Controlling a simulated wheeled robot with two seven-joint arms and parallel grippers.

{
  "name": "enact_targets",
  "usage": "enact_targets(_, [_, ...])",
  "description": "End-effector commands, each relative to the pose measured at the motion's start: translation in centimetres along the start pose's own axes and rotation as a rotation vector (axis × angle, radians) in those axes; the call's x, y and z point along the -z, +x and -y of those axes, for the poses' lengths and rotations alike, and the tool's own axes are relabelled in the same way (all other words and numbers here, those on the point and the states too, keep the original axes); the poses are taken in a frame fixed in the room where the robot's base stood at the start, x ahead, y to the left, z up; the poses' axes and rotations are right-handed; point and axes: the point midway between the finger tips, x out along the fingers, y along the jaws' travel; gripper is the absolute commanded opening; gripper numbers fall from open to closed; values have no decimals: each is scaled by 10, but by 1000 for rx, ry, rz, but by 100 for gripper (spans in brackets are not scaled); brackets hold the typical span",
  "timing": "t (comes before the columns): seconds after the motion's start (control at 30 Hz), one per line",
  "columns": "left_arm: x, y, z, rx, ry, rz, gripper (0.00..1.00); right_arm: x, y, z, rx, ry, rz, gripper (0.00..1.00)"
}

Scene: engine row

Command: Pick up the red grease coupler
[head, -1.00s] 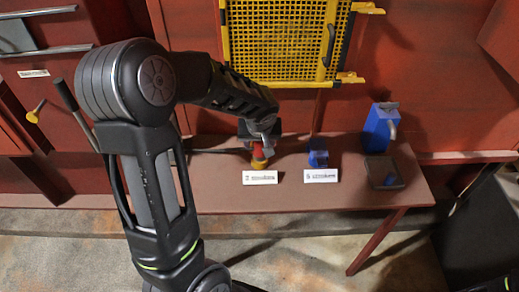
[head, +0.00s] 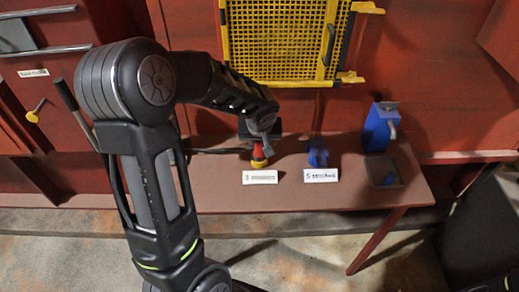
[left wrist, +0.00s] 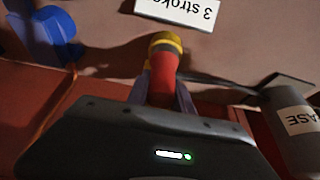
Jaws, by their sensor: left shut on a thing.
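The red grease coupler (head: 259,153) with a yellow end stands at the rear table, just behind a small white label card. In the left wrist view the coupler (left wrist: 163,77) shows its red body and yellow tip between the fingers. My left gripper (head: 260,141) is shut on the coupler from above in the head view; the gripper also fills the lower part of the left wrist view (left wrist: 161,97). Whether the coupler's yellow end touches the table is hard to tell. My right gripper is not in view.
A dark hose (left wrist: 220,82) runs from the coupler toward a grey labelled cylinder (left wrist: 292,125). On the table (head: 225,200) are a small blue part (head: 317,152), a blue can (head: 379,128) and a dark tray (head: 402,165). A yellow mesh guard (head: 283,42) hangs behind.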

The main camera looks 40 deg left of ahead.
Motion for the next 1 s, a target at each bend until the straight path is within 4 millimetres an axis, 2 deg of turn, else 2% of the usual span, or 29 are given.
enact_targets(0.67, [-1, -1, 0, 1, -1, 3, 0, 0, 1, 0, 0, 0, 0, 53])
enact_targets(0.87, [5, -12, 0, -1, -1, -1, 0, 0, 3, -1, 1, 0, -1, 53])
enact_targets(1.0, [12, -27, 0, -1, -2, -3, 0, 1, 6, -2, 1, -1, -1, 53])
